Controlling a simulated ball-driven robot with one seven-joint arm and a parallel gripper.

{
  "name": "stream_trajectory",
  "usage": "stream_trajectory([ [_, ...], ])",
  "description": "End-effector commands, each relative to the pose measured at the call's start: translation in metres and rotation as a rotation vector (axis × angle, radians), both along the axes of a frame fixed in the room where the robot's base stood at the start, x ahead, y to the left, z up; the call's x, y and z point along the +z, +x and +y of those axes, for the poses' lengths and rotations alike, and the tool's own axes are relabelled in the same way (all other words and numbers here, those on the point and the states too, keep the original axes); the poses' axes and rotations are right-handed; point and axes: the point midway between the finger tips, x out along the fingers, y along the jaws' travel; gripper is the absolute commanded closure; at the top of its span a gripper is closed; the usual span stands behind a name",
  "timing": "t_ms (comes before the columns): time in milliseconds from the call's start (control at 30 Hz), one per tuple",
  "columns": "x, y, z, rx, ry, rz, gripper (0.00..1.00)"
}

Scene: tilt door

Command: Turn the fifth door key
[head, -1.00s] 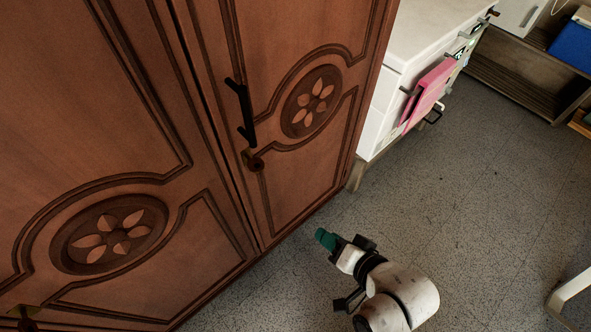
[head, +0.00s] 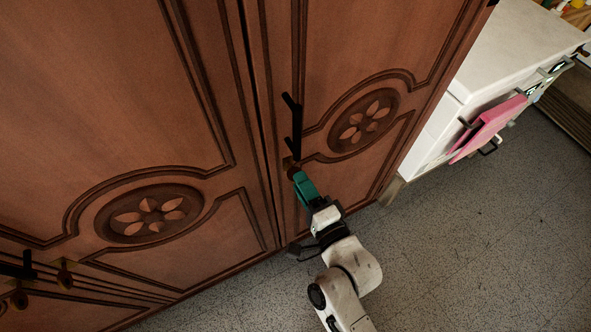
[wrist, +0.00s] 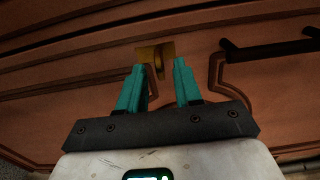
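The door key shows in the wrist view as a thin dark-gold piece (wrist: 159,63) standing out from a brass plate (wrist: 148,52) on the brown wooden door (head: 352,60). In the head view this lock is just below the black handle (head: 294,125) and is mostly hidden by my gripper (head: 299,178). My gripper's two green fingers (wrist: 158,68) are apart, one on each side of the key in the wrist view. I cannot tell whether either finger touches it. The key looks upright in the wrist view.
Another black handle (head: 18,268) and a brass lock with a key (head: 65,275) are at the lower left of the cabinet. A white cabinet (head: 515,55) with a pink cloth (head: 490,125) stands at the right. The grey floor (head: 460,240) is clear at the lower right.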

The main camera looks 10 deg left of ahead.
Motion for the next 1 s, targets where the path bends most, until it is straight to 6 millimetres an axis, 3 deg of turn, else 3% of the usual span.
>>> stream_trajectory([
  [233,0.000,0.026,0.018,0.001,0.000,0.000,0.66],
  [633,0.000,0.031,0.021,0.000,-0.001,0.001,0.66],
  [1000,0.000,0.031,0.021,0.000,-0.001,0.000,1.00],
])
